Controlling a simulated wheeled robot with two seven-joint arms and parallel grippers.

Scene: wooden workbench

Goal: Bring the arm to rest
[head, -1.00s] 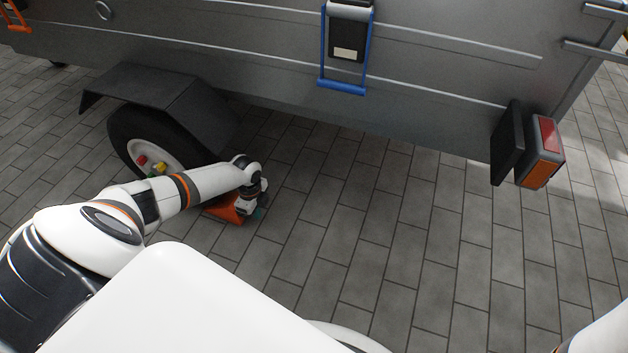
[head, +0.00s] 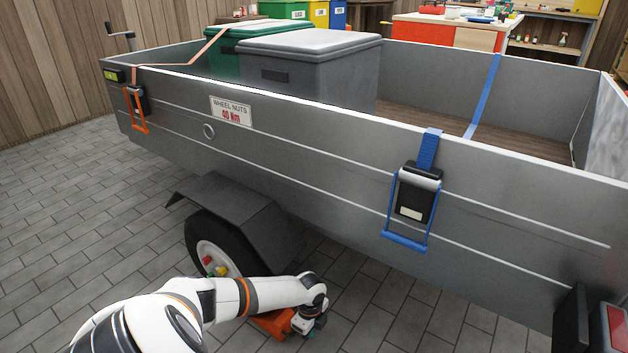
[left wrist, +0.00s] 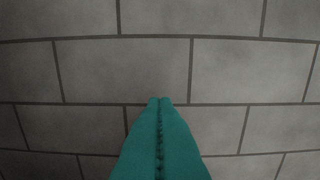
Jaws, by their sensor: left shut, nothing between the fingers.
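My left arm (head: 220,300) reaches in from the lower left of the head view, in front of the trailer wheel. My left gripper (head: 318,322) is low over the paved floor, to the right of the wheel. In the left wrist view its teal fingers (left wrist: 160,102) are pressed together, empty, with only grey paving beyond them. An orange wedge-like object (head: 272,324) lies beside the gripper in the head view, partly hidden by the arm. My right gripper is in neither current view.
The grey trailer (head: 300,150) stands close in front, with a wheel (head: 215,250) bearing coloured nuts under a dark fender (head: 235,208). A blue strap buckle (head: 410,205) hangs on its side. A green box (head: 222,52) and a grey box (head: 310,70) sit inside. Paved floor (head: 60,200) is open at left.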

